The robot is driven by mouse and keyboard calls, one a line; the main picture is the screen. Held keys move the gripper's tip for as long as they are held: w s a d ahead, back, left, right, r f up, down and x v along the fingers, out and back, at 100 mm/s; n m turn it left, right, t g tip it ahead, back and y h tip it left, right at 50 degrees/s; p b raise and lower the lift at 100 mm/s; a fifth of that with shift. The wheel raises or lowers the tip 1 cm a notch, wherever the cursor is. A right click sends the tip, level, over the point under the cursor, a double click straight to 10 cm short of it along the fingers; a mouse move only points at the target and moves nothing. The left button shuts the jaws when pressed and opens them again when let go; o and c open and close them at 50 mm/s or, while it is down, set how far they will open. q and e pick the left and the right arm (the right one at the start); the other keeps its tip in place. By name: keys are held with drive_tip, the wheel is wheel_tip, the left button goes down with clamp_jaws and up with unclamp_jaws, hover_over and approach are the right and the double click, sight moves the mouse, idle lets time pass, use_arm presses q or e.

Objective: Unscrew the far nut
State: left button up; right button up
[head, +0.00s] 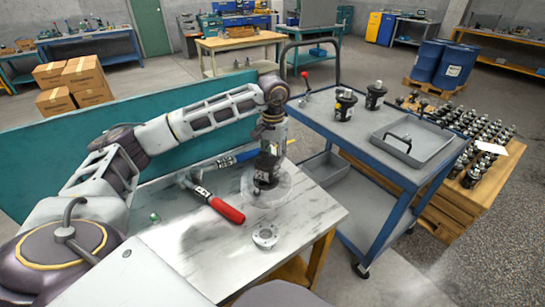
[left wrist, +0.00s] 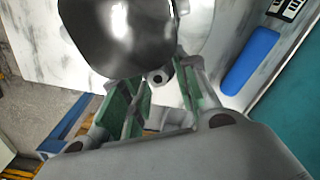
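In the head view my left gripper (head: 262,183) points down over the round, pale disc (head: 284,188) on the marbled worktable, where it hides much of the dark motor body. In the left wrist view a dark, shiny, rounded motor part (left wrist: 118,35) fills the top middle. A small round nut or bolt end with a dark hole (left wrist: 158,77) shows just below it. My left gripper's green-padded fingers (left wrist: 160,84) are spread, with this small part between or just beyond their tips. I cannot tell whether they touch it. My right gripper is not in view.
A red-handled wrench (head: 226,210) and a pale flange (head: 265,236) lie on the worktable (head: 190,255). A blue-handled tool (head: 240,157) lies behind; its blue handle also shows in the left wrist view (left wrist: 250,60). A blue cart (head: 400,175) with motors and a tray stands right.

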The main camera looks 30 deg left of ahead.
use_arm(q)
drive_tip(key=shift+w+d+r, duration=0.1)
drive_tip(key=shift+w+d, duration=0.1)
idle(0.3)
drive_tip(key=shift+m, duration=0.3)
drive_tip(key=shift+m+b, duration=0.4)
drive_tip(key=shift+m, duration=1.8)
drive_tip(key=shift+s+a+f, duration=0.1)
drive_tip(key=shift+s+f, duration=0.05)
drive_tip(key=shift+f, duration=0.1)
clamp_jaws()
drive_tip(key=shift+a, duration=0.1)
